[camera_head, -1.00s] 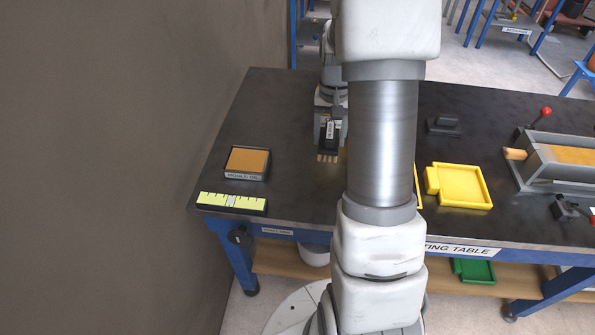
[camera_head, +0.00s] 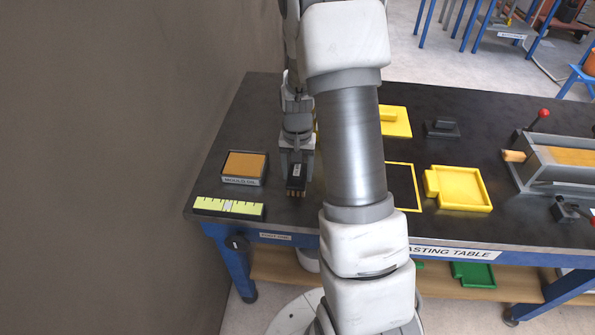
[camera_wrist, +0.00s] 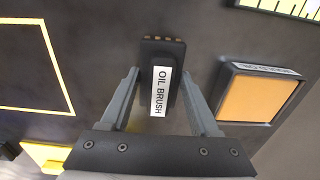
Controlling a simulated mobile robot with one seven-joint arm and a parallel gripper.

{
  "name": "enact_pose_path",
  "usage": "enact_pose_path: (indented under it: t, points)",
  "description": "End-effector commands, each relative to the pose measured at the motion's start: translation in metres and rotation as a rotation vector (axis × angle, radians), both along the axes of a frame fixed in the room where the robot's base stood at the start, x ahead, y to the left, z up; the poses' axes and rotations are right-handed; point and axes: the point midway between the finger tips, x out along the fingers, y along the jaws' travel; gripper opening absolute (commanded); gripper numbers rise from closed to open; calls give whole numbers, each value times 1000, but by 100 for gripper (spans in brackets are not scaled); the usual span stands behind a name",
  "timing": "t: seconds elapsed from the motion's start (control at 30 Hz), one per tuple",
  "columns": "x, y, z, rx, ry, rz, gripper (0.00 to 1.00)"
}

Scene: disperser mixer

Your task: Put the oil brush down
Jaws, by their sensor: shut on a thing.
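The oil brush (camera_wrist: 163,82) is a dark block with a white label reading "OIL BRUSH" and short tan bristles at its far end. My gripper (camera_wrist: 160,92) is shut on it, with a grey finger on each side. In the head view the brush (camera_head: 296,184) shows below my gripper (camera_head: 297,165), bristles towards the table's front edge, right of the mould oil tray. Whether the brush touches the table top (camera_head: 235,132) I cannot tell. My arm hides part of the table middle.
The mould oil tray (camera_head: 244,181) with its orange pad stands left of the brush. A yellow-green scale strip (camera_head: 229,207) lies at the front left edge. A yellow outlined square (camera_head: 402,187) and a yellow tray (camera_head: 462,187) lie to the right. A wall closes off the left.

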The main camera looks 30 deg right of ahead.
Motion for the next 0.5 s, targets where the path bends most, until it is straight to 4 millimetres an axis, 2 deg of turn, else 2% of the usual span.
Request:
enact_pose_path:
  t: [0.17,0.2,0.33,0.37,0.5]
  points:
    - [0,0,-4,0,0,0,10]
    - [0,0,-3,0,0,0,66]
    - [0,0,-3,0,0,0,89]
    - [0,0,-3,0,0,0,92]
    - [0,0,-3,0,0,0,92]
